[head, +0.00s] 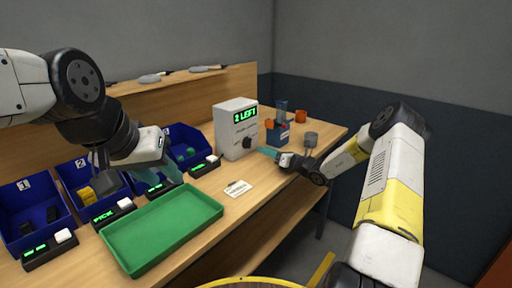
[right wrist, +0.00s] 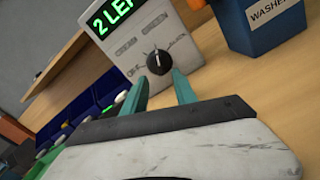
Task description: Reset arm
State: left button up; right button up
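A white control box (head: 236,128) stands on the bench with a green display reading "2 LEFT". Its black rotary knob (head: 247,143) faces the right arm and also shows in the right wrist view (right wrist: 158,62). My right gripper (head: 266,152) is just to the right of the box in the head view. In the right wrist view its two teal fingers (right wrist: 160,88) are apart, with the knob seen between and beyond their tips. Nothing is held between them. My left gripper (head: 172,173) hovers by the blue bins, behind the green tray; its finger opening is unclear.
A green tray (head: 164,261) lies empty at the bench front. Blue bins (head: 18,200) stand behind it, with small display units in front. A white card (head: 237,188) lies on bare wood. A blue washer bin (head: 278,139), grey cup (head: 311,138) and orange item (head: 301,116) stand right of the box.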

jog(key=shift+s+d, duration=0.2)
jog(key=shift+s, duration=0.1)
jog(key=shift+r, duration=0.1)
